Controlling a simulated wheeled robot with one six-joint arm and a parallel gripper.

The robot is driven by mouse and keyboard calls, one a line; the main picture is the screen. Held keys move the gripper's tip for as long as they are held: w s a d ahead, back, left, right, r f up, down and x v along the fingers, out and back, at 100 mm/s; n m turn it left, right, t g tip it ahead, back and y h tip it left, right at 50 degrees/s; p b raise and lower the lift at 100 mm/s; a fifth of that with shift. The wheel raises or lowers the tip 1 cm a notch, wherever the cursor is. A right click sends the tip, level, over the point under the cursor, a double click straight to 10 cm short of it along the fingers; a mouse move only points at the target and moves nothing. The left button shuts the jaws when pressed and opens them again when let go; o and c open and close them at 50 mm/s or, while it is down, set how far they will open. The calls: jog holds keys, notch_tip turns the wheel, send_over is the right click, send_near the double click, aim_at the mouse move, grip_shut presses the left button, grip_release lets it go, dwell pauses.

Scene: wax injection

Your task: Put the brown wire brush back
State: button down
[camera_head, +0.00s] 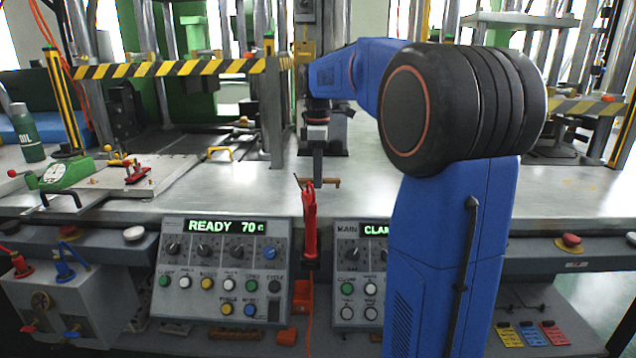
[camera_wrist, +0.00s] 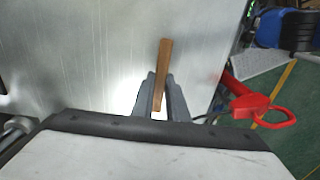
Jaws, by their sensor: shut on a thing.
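The brown wire brush (camera_wrist: 164,60) shows in the wrist view as a narrow brown bar between my gripper's fingers (camera_wrist: 160,88), sticking out past the fingertips. In the head view my gripper (camera_head: 318,177) points down over the front part of the metal table, shut on the brush (camera_head: 331,183). The brush looks level there and close to the tabletop; I cannot tell whether it touches. Its bristles cannot be made out.
A red-handled tool (camera_head: 309,222) stands upright just in front of my gripper; it also shows in the wrist view (camera_wrist: 250,100). Control panels (camera_head: 222,270) hang below the table edge. A striped bar (camera_head: 170,68) crosses behind. The tabletop (camera_head: 235,185) left of my gripper is clear.

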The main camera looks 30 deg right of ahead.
jog(key=shift+f, duration=0.95)
jog(key=shift+f, duration=0.15)
jog(key=c, duration=1.7)
grip_release()
jog(key=shift+c, duration=0.2)
notch_tip(320, 180, up, 12)
jog(key=shift+a, duration=0.1)
